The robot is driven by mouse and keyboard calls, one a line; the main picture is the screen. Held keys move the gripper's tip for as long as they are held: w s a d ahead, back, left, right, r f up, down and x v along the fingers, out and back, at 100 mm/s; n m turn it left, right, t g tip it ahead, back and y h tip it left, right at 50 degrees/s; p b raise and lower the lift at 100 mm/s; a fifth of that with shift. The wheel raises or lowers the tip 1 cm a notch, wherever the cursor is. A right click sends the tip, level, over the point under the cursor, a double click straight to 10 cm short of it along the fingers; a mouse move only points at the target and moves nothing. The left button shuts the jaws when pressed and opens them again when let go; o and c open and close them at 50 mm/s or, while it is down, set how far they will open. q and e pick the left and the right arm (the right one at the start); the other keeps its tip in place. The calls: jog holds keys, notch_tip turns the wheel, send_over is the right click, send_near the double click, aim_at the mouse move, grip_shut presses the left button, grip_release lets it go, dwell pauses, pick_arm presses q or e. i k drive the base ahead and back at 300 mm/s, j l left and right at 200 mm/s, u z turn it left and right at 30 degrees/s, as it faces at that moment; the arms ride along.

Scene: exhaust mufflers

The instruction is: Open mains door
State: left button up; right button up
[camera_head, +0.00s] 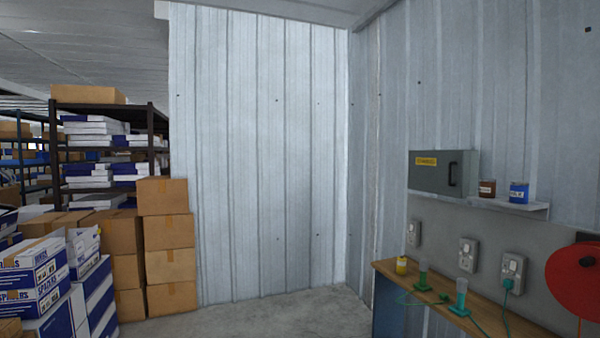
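A grey metal box (441,174) is on the right-hand wall above a bench. Its front door looks closed, with a yellow label (426,161) near the top left and a dark handle (452,174) near the right side. The label is too small to read surely. I take this box to be the mains box. Neither of my grippers shows in the head view.
A shelf (515,207) beside the box holds two small tins (519,193). Below are sockets (513,270), a wooden bench (400,272) with green bottles, and a red reel (575,280). Stacked cartons (168,245) stand left. The middle floor (285,318) is clear.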

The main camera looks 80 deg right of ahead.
aim_at(444, 171)
jog(key=z, duration=3.7)
jog(key=i+j, duration=0.2)
jog(key=i, duration=0.25)
jog(key=i+j, duration=0.25)
jog(key=i, duration=0.2)
jog(key=i+j, duration=0.2)
jog(key=i, duration=0.25)
jog(key=j+u, duration=0.05)
